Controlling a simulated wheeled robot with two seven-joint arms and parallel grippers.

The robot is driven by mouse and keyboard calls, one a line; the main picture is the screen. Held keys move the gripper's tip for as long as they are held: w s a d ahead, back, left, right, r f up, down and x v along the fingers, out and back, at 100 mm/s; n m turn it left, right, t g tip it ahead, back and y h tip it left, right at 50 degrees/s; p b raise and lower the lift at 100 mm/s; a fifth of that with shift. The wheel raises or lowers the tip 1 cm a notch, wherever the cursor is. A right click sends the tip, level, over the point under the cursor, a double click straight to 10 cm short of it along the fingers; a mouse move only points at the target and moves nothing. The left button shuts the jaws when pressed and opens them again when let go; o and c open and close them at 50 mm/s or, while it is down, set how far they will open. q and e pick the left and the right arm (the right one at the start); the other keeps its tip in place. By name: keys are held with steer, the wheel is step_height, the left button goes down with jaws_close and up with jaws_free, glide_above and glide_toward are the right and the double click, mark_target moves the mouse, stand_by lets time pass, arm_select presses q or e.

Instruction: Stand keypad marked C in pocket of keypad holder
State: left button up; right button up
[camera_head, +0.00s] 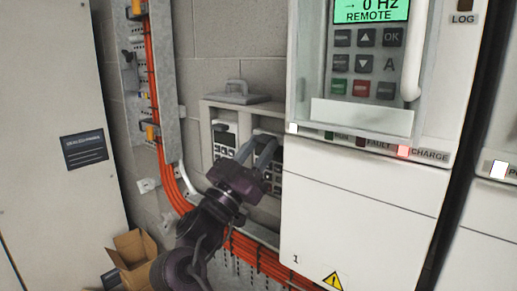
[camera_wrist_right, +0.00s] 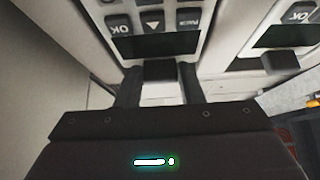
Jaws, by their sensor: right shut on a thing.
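My right gripper (camera_head: 257,150) is at the grey keypad holder (camera_head: 207,108) on the wall, its two fingers pointing up and over a grey keypad (camera_head: 271,178). In the right wrist view this keypad (camera_wrist_right: 151,28) appears upside down, with a dark screen and buttons. The fingers (camera_wrist_right: 159,88) are shut on its screen end. It is at the holder's right pocket; I cannot tell whether it is fully seated. Its letter is not readable. Another keypad (camera_head: 224,139) stands in the left pocket and shows in the wrist view (camera_wrist_right: 290,37). My left gripper is not in view.
A white drive (camera_head: 362,195) with a keypad panel marked A (camera_head: 366,65) is close on the right. Orange cables (camera_head: 163,130) run down the wall on the left. An open cardboard box (camera_head: 134,250) is at the lower left. A grey cabinet (camera_head: 50,110) stands at far left.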

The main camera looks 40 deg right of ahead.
steer(key=o, duration=1)
steer(key=shift+a+f, duration=0.1)
steer(key=shift+f, duration=0.05)
steer(key=b+v, duration=0.4)
steer(key=v, duration=0.3)
steer(key=shift+a, duration=0.3)
